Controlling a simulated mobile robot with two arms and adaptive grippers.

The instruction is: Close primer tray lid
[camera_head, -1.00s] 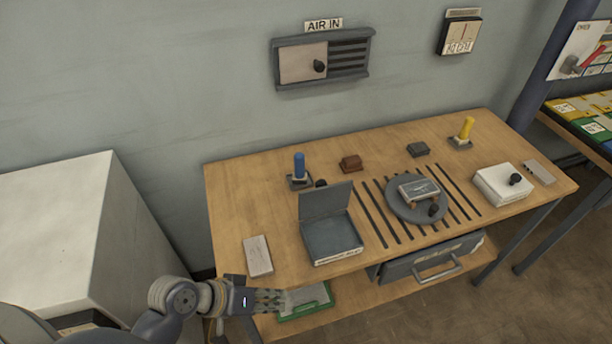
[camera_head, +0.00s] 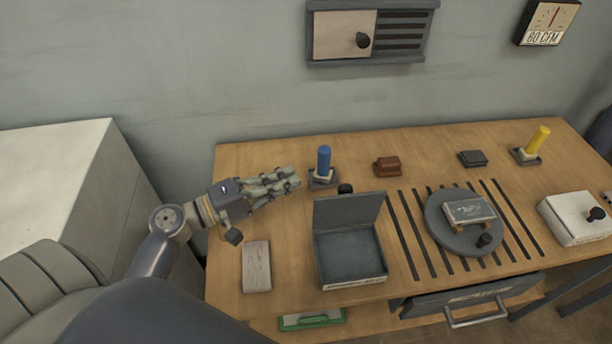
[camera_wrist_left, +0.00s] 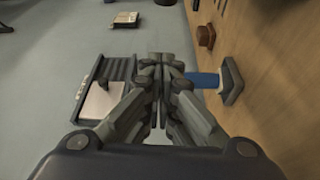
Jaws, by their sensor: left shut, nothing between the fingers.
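The primer tray (camera_head: 350,258) is a dark grey box on the left half of the bench. Its lid (camera_head: 348,213) stands open, raised at the tray's back edge. My left gripper (camera_head: 296,178) is shut and empty, above the bench behind and left of the lid, near the blue-handled tool. In the left wrist view the gripper's fingers (camera_wrist_left: 160,62) are together in the middle, partly covering the blue handle (camera_wrist_left: 205,80). The tray does not clearly show in that view. My right gripper is not in view.
A blue-handled tool (camera_head: 324,160) stands behind the tray, with a black knob (camera_head: 345,189) beside it. A pale block (camera_head: 256,265) lies left of the tray. A round turntable (camera_head: 440,235) carries a small plate to the right. A brown block (camera_head: 387,166) sits at the back.

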